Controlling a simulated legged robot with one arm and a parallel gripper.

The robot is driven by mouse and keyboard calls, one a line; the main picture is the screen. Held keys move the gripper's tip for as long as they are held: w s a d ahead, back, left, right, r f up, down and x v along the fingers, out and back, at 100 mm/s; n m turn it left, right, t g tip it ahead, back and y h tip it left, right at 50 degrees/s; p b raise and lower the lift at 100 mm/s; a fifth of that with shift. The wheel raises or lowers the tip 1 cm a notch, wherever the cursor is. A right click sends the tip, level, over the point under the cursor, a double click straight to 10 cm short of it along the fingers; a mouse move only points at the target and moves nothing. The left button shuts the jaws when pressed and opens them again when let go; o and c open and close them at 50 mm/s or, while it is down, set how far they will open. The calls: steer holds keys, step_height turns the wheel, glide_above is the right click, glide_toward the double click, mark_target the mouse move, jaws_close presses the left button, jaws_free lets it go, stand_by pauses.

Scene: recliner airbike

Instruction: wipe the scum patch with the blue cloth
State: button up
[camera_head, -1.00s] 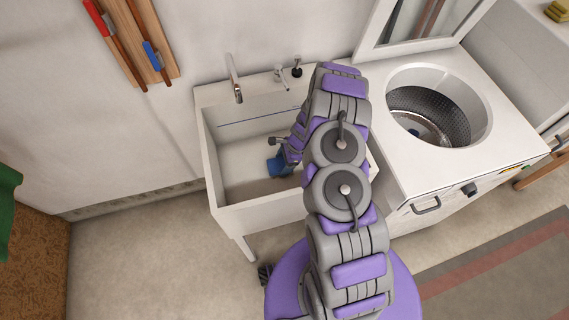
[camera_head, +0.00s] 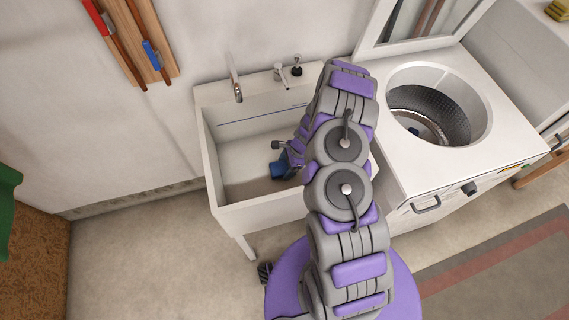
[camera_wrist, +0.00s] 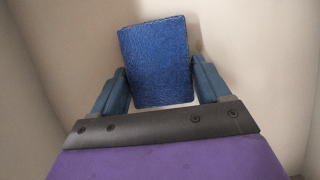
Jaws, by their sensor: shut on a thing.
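The blue cloth (camera_head: 278,170) is inside the white sink (camera_head: 262,213), right of the middle of the basin. In the wrist view the cloth (camera_wrist: 155,60) is a textured blue block between the two blue fingers. My gripper (camera_wrist: 160,82) is shut on it. In the head view my gripper (camera_head: 284,163) is partly hidden by my arm. A brownish, dull area on the basin floor (camera_head: 248,190), left of and nearer than the cloth, looks like the scum patch. Whether the cloth touches the floor is hard to tell.
A tap (camera_head: 235,80) and handles (camera_head: 287,72) stand at the sink's back rim. The sink walls rise around my gripper. A washing machine (camera_head: 420,185) with an open drum stands at the right. A wooden rack (camera_head: 135,40) hangs on the wall at the left.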

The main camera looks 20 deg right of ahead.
mark_target(281, 161)
steer(key=shift+w+a+r+p, duration=0.1)
steer(key=shift+w+a+p, duration=0.1)
steer(key=shift+w+p, duration=0.4)
steer(key=shift+w+a+r+p, duration=0.1)
steer(key=shift+w+a+p, duration=0.1)
steer(key=shift+w, duration=0.7)
steer(key=shift+r+p, duration=1.3)
steer(key=shift+r, duration=0.15)
steer(key=shift+r, duration=0.1)
